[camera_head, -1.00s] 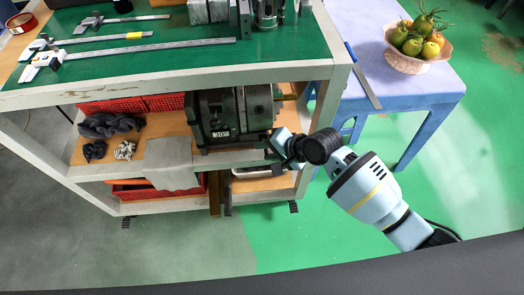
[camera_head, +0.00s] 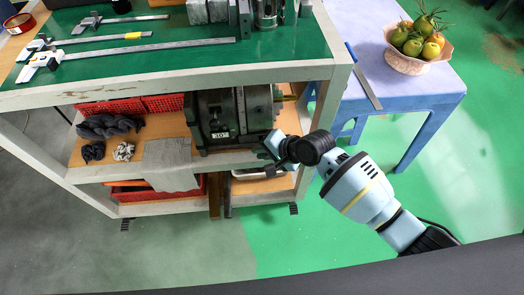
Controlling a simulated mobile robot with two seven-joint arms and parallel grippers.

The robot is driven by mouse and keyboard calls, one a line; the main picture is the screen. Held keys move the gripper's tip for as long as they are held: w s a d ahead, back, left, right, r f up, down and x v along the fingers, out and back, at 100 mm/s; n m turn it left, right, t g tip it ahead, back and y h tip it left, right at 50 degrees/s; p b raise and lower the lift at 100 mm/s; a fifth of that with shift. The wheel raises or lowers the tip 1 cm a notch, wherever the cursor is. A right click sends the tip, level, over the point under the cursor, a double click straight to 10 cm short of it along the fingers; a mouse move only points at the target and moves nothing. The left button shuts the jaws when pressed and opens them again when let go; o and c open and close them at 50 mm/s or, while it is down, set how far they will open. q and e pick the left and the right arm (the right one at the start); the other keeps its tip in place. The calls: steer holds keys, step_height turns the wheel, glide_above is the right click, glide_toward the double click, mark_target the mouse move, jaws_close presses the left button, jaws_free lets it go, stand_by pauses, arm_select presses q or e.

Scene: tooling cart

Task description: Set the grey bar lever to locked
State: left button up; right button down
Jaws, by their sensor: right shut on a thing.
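A dark grey-green machine (camera_head: 215,113) with a "30" plate stands on the middle shelf of the cart. My right gripper (camera_head: 265,152) is at the lower right front corner of this machine, reaching in from the right. It is shut on what seems to be the grey bar lever, which is too small and too covered by the fingers to make out. Whether the lever stands at locked cannot be told from here. My left gripper is not in view.
The cart's white top edge (camera_head: 170,86) overhangs the shelf. Dark gloves (camera_head: 108,127) and a grey cloth (camera_head: 168,163) lie left of the machine. A blue table (camera_head: 400,92) with a fruit bowl (camera_head: 418,62) stands at right. The green floor in front is clear.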

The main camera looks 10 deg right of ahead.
steer(key=f+t+b, duration=0.1)
steer(key=f+n+t, duration=0.1)
steer(key=f+t, duration=0.1)
steer(key=shift+s+b, duration=0.4)
steer(key=shift+f+n+t+y+b, duration=0.4)
steer(key=shift+n+t+b, duration=0.15)
steer(key=shift+b, duration=0.25)
steer(key=shift+f+t+b, duration=0.3)
steer(key=shift+t+b, duration=0.25)
steer(key=shift+b, duration=0.45)
steer(key=shift+w+n+t+b, duration=0.1)
steer(key=shift+n+t+b, duration=0.2)
steer(key=shift+n, duration=0.05)
steer(key=c, duration=1.5)
jaws_free()
